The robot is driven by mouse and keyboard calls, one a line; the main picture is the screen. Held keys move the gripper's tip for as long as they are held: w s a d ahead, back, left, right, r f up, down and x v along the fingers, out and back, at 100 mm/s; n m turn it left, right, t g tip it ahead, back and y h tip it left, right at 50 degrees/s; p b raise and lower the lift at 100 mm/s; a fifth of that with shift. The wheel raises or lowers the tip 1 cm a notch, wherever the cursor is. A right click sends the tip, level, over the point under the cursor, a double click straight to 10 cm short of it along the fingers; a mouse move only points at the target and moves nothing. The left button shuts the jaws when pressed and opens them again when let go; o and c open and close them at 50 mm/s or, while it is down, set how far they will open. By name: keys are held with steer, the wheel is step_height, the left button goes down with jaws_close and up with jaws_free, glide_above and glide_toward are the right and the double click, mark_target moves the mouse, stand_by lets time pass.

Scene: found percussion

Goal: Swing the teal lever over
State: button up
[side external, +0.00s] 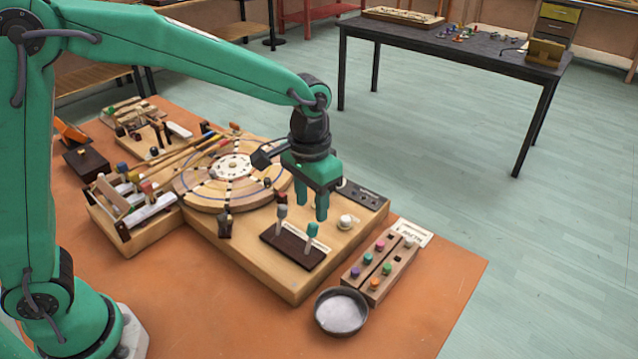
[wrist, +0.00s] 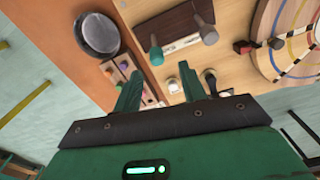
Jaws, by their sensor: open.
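The teal lever (side external: 312,232) stands on a dark brown plate (side external: 274,239) near the front corner of the wooden board. It has a teal cap on a pale stem and shows in the wrist view (wrist: 156,52) above the space between my fingers. A similar grey lever (side external: 281,213) stands at the plate's other end; it also shows in the wrist view (wrist: 208,34). My gripper (side external: 311,205) points down with its fingers apart and empty, above the board near the teal lever. It appears clear of both levers; the exact gap is hard to tell.
A white knob (side external: 347,221) and a black switch panel (side external: 360,194) sit right of my gripper. A peg block (side external: 380,267) and a metal bowl (side external: 341,311) lie in front. A round dial (side external: 232,167) is behind. The orange tabletop is clear at right.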

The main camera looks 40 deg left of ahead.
mark_target(312, 224)
steer(key=shift+d+f, duration=0.15)
steer(key=shift+f, duration=2.4)
jaws_close()
